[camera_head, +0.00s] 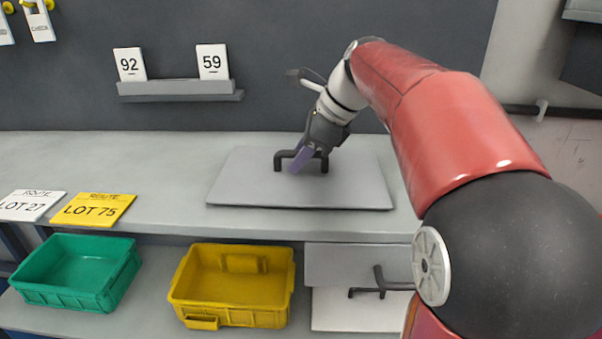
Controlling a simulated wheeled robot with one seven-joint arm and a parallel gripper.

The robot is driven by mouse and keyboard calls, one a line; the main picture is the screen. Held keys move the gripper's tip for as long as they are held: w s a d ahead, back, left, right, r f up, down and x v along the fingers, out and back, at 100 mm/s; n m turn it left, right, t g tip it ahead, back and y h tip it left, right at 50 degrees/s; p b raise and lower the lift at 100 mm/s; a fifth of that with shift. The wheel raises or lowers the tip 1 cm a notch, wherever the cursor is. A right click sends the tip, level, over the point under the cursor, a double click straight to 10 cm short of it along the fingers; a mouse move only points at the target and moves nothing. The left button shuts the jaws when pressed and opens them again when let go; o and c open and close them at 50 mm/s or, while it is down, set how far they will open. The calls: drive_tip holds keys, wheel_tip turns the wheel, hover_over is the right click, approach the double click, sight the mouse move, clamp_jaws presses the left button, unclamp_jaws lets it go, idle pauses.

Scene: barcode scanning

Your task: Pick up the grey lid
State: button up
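The grey lid (240,183) is a flat rectangular plate lying on the counter, with a dark bar handle (279,163) standing up from its middle. My gripper (302,158) reaches down from the upper right and its purple fingers are at the handle, overlapping its bar in this view. The lid looks flat, with no visible gap above the counter. I cannot tell whether the fingers are closed on the handle or only around or beside it.
The grey counter (110,160) is clear left of the lid. Signs "LOT 27" (28,206) and "LOT 75" (93,209) lie at its front edge. Below are a green bin (75,272), a yellow bin (232,284) and handled panels (340,265). A small ledge (180,90) holds number cards.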

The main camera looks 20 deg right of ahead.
clamp_jaws()
drive_tip(key=shift+r, duration=0.15)
